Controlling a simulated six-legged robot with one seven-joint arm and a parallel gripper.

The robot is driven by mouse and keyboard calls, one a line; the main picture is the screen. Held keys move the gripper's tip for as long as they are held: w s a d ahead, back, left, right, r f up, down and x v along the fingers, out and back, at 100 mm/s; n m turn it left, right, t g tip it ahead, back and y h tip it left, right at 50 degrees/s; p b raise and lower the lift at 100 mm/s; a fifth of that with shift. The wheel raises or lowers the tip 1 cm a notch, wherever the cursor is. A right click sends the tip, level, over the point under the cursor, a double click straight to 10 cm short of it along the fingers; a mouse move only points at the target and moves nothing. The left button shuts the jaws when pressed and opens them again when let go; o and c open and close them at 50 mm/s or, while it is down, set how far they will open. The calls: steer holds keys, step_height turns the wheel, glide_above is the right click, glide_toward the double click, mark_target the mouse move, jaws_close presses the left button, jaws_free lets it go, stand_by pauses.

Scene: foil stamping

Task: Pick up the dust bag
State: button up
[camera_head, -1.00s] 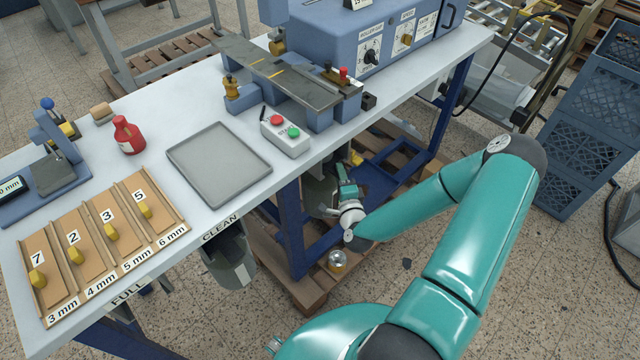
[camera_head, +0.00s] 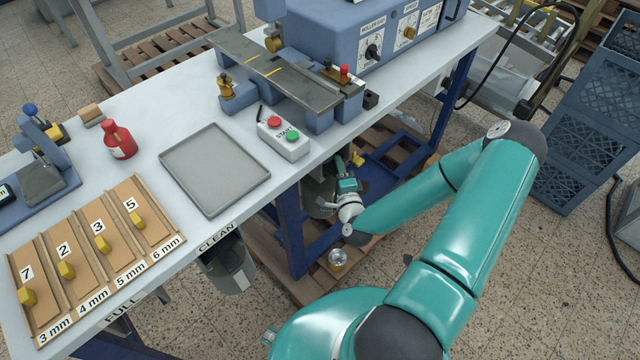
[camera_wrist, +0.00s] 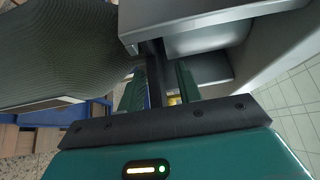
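The dust bag (camera_wrist: 60,50) appears to be the grey-green ribbed fabric body filling the upper left of the wrist view. In the head view, a grey body (camera_head: 316,192) hangs under the table beside my gripper (camera_head: 345,188), mostly hidden by table and arm. In the wrist view, my gripper (camera_wrist: 160,88) has its fingers apart, right of the bag and under a grey metal housing (camera_wrist: 210,15). A narrow dark upright part (camera_wrist: 154,70) shows between the fingers. I cannot tell whether they touch it.
The blue-legged table (camera_head: 150,105) carries a stamping machine (camera_head: 370,40), grey tray (camera_head: 213,165), start/stop box (camera_head: 284,138) and numbered rack (camera_head: 95,260). A grey bin (camera_head: 232,268) hangs under the CLEAN label. A small tin (camera_head: 337,260) stands below my gripper on a pallet.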

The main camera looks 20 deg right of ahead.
steer(key=shift+w+f, duration=0.15)
steer(key=shift+s, duration=0.2)
steer(key=c, duration=0.7)
jaws_close()
steer(key=shift+w, duration=0.1)
